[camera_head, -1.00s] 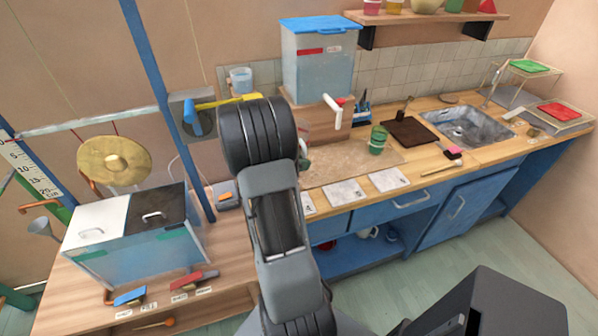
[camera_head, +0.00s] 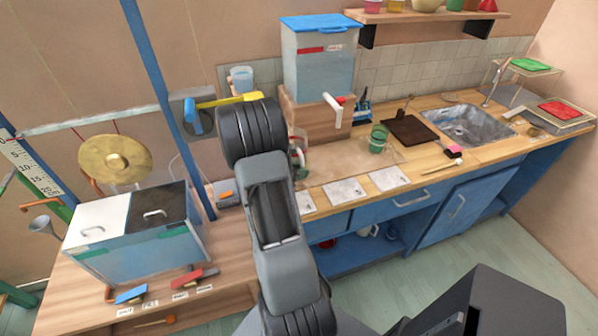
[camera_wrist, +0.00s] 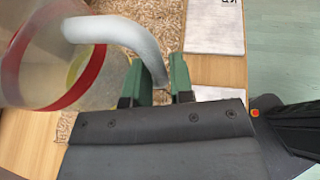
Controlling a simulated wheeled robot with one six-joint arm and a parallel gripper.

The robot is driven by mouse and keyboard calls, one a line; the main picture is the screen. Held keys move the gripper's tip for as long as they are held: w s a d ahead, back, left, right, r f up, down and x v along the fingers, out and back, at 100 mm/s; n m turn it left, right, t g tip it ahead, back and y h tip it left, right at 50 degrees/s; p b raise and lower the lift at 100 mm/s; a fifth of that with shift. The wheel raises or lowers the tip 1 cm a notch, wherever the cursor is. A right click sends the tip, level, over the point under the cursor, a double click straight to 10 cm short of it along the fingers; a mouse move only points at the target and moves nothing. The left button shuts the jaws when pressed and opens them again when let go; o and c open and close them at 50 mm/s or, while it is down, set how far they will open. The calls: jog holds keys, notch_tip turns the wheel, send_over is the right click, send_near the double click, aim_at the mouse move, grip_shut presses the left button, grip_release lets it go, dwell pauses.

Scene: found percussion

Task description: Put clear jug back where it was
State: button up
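The clear jug (camera_wrist: 35,60) has a red band near its rim and a thick whitish handle (camera_wrist: 115,32). In the wrist view it fills the upper left, cut off by the frame edge. My gripper (camera_wrist: 161,82) has green fingers, one on each side of the handle's lower end, and looks closed on it. In the head view my arm hides most of the gripper; part of the jug (camera_head: 298,146) shows just right of the arm. Whether the jug touches the surface below is unclear.
The speckled mat (camera_head: 345,160) lies on the counter, with several white numbered cards (camera_head: 345,192) along its front. A green cup (camera_head: 378,138) stands at its right. A blue-lidded tank (camera_head: 320,75) with a white tap stands on a wooden block behind. A dark board (camera_head: 410,130) lies near the sink.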

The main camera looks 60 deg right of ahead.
jog(key=o, duration=0.3)
jog(key=shift+r, duration=0.1)
jog(key=shift+r, duration=0.25)
jog(key=b+v, duration=0.1)
jog(key=v, duration=1.1)
jog(key=s+a+r+m+t+y, duration=0.1)
jog(key=a+r+m+t+y, duration=0.1)
jog(key=a, duration=0.7)
jog(key=s+a+r+m+t+y, duration=0.2)
jog(key=a+m+t+y, duration=0.2)
jog(key=a, duration=0.5)
jog(key=s+a+r+m+t+y, duration=0.2)
jog(key=a+m+y, duration=0.4)
jog(key=a, duration=0.3)
jog(key=shift+r+m+t, duration=0.5)
jog(key=shift+r+t, duration=0.05)
jog(key=shift+t, duration=0.35)
jog(key=shift+a, duration=0.15)
